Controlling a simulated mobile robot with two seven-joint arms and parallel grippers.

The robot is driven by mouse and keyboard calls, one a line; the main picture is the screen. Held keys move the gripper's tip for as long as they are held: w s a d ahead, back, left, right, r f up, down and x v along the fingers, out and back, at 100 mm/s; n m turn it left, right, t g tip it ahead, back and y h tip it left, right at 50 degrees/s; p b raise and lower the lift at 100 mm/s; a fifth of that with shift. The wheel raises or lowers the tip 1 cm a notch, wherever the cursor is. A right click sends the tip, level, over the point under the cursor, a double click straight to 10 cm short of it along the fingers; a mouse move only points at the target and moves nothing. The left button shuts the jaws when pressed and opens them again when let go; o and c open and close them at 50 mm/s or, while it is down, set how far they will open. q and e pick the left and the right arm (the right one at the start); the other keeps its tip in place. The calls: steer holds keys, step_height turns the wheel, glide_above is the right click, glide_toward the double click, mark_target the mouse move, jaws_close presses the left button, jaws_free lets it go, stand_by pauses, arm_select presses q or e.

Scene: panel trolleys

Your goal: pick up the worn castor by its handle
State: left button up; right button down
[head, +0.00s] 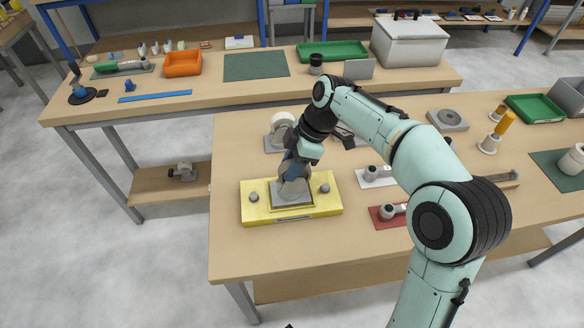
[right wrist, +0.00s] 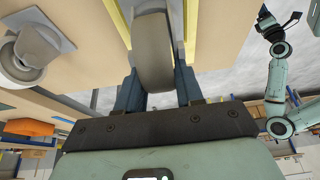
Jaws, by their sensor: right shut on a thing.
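The worn castor (head: 293,188), grey, is at the yellow panel (head: 257,208) near the front left of the table. Its grey plate is over the middle of the panel; I cannot tell whether it touches. My right gripper (head: 291,160) comes down on it from behind. In the right wrist view its dark blue fingers (right wrist: 158,90) are shut on the castor's rounded grey part (right wrist: 153,48). The fingers hide much of the grip. My left arm shows at the right of that view, with its dark gripper (right wrist: 268,24) too small to read.
A second castor (head: 281,130) with a pale wheel stands just behind the panel. Grey knobs (head: 325,188) stand on the panel's sides. A red plate (head: 381,217) and a white plate (head: 376,178) with fittings lie to the right. The table's front left is clear.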

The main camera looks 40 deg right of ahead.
arm_select(q)
steer(key=shift+g, duration=0.3)
steer(key=shift+s+r+p, duration=0.2)
steer(key=shift+r+p, duration=1.1)
steer(key=shift+p, duration=0.2)
steer(key=shift+s+r+p, duration=0.2)
steer(key=shift+r+p, duration=1.1)
steer(key=shift+p, duration=0.15)
arm_select(e)
step_height(320, 180, up, 19)
arm_select(q)
steer(key=shift+r, duration=0.1)
arm_select(e)
steer(key=shift+r, duration=0.1)
arm_select(q)
steer(key=r+p, duration=0.1)
steer(key=w+r+p, duration=0.1)
steer(key=r+p, duration=0.1)
steer(key=r, duration=0.1)
steer(key=shift+w+p, duration=0.35)
steer(key=shift+p, duration=0.05)
arm_select(e)
step_height(320, 180, up, 4)
steer(key=shift+f, duration=0.1)
arm_select(q)
steer(key=shift+s, duration=0.1)
